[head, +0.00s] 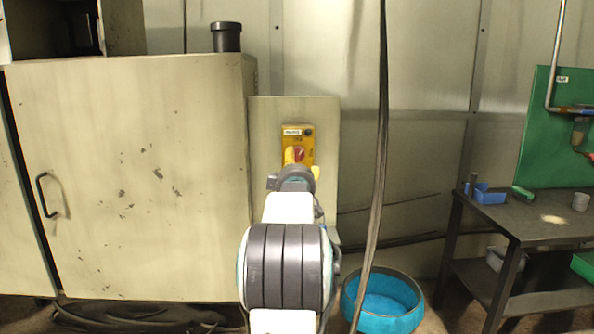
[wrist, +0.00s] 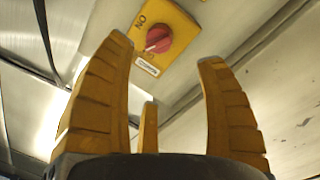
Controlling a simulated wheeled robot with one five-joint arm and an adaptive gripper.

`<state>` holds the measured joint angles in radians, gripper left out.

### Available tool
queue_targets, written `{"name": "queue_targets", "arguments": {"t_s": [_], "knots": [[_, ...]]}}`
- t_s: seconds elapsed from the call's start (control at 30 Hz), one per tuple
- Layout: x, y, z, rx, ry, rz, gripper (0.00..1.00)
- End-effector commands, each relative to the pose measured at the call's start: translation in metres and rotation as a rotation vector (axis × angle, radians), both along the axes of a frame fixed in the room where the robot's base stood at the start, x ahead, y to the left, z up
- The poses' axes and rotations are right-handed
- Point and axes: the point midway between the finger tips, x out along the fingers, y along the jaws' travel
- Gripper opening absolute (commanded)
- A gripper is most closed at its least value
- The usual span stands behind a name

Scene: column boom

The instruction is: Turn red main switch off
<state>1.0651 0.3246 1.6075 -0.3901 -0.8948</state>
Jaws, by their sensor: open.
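The red main switch (wrist: 158,39) is a round red knob on a yellow plate (wrist: 170,22). In the wrist view it is just beyond my fingertips, between them and apart from them. The letters "NO" show on the plate beside the knob. In the head view the yellow switch box (head: 297,137) is fixed to a beige panel, and the red knob (head: 299,154) is partly hidden behind my arm. My gripper (wrist: 165,48) is open and empty, with its yellow fingers spread to either side of the knob.
A large beige cabinet (head: 140,180) stands left of the panel (head: 322,115). A dark hanging cable (head: 376,180) runs down right of it. A blue round tub (head: 385,305) sits on the floor. A dark workbench (head: 530,218) with a blue bin (head: 487,194) stands at right.

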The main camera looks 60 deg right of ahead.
Motion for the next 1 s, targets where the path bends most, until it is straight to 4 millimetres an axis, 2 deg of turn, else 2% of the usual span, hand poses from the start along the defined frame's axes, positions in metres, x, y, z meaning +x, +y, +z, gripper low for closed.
{"name": "queue_targets", "arguments": {"t_s": [1.0], "knots": [[-0.011, 0.015, -0.008, -0.035, -0.02, -0.004, 0.66]]}}
